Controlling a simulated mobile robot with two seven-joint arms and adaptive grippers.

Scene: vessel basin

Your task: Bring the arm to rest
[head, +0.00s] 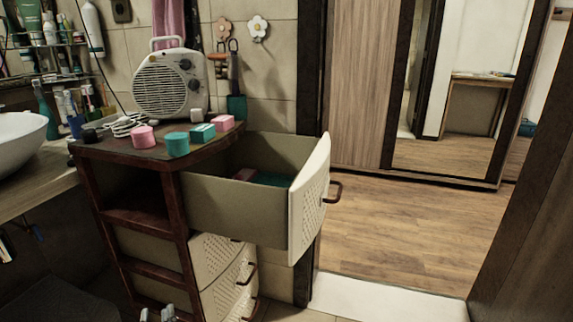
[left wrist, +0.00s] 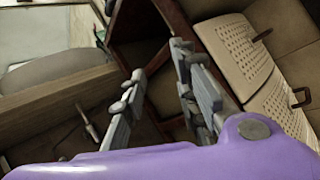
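My left gripper (head: 158,314) shows only at the bottom edge of the head view, low in front of the dark wooden cabinet (head: 182,215). In the left wrist view my left gripper (left wrist: 158,65) has its two grey fingers spread apart with nothing between them. The cabinet's side and its closed white lower drawers (left wrist: 238,55) lie beyond the fingers. Most of the left arm is out of the head view. My right gripper is in neither view.
The top drawer (head: 312,200) stands open, with pink and teal items inside. Pink and teal boxes and a white heater (head: 170,85) stand on the cabinet top. A sink (head: 20,138) is at left. The wooden floor (head: 400,225) at right is clear.

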